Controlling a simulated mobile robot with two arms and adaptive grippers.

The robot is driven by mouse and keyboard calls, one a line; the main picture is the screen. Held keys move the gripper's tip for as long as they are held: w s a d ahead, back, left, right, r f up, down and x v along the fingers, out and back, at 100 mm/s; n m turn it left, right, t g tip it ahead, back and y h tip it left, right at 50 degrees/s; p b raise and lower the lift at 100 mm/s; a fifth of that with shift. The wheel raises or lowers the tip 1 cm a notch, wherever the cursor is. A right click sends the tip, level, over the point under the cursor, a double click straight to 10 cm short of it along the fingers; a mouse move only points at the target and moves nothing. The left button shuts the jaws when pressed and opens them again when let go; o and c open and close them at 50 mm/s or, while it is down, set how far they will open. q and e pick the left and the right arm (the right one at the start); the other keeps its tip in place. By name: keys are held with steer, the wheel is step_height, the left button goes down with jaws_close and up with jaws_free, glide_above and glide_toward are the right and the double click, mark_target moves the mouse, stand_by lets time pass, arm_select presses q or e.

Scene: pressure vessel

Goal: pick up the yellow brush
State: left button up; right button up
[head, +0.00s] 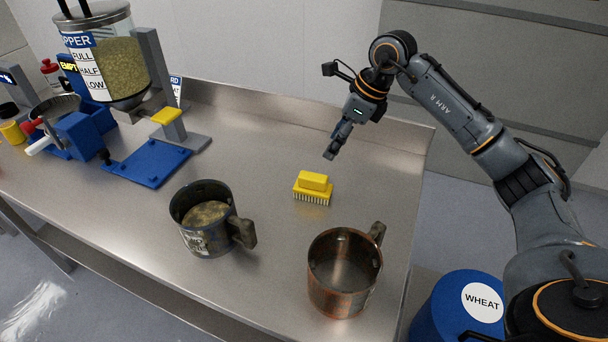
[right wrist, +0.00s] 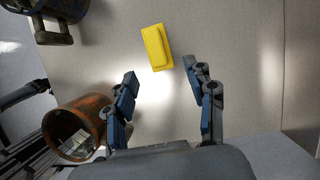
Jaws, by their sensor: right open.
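The yellow brush (head: 313,187) lies bristles down on the steel table, right of its middle in the head view. In the right wrist view the brush (right wrist: 157,47) is beyond the fingertips, roughly in line with the gap between them. My right gripper (head: 332,154) is above the table, up and to the right of the brush, and apart from it. In the right wrist view its two fingers (right wrist: 161,76) are spread with nothing between them. My left gripper does not show in either view.
A copper mug (head: 343,280) stands near the front edge, and a dark mug (head: 207,225) with something in it stands left of it. A hopper (head: 108,62) and blue equipment (head: 147,164) fill the left end. The table around the brush is clear. A blue wheat drum (head: 452,305) is on the floor.

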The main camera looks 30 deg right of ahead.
steer(key=p, duration=0.1)
glide_above(314, 176)
steer(key=s+d, duration=0.2)
steer(key=f, duration=0.4)
steer(key=shift+d+f, duration=0.2)
steer(key=p+x, duration=0.1)
steer(key=x, duration=0.2)
steer(key=shift+w+a+f, duration=0.1)
steer(key=shift+w, duration=0.15)
steer(key=p+x, duration=0.1)
steer(key=x, duration=0.2)
steer(key=shift+a+f+p, duration=0.2)
steer(key=shift+a+p, duration=0.1)
steer(key=shift+p, duration=0.05)
steer(key=shift+w+f, duration=0.15)
steer(key=shift+f, duration=0.35)
steer(key=c, duration=1)
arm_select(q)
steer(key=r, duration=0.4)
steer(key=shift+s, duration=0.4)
arm_select(e)
jaws_close()
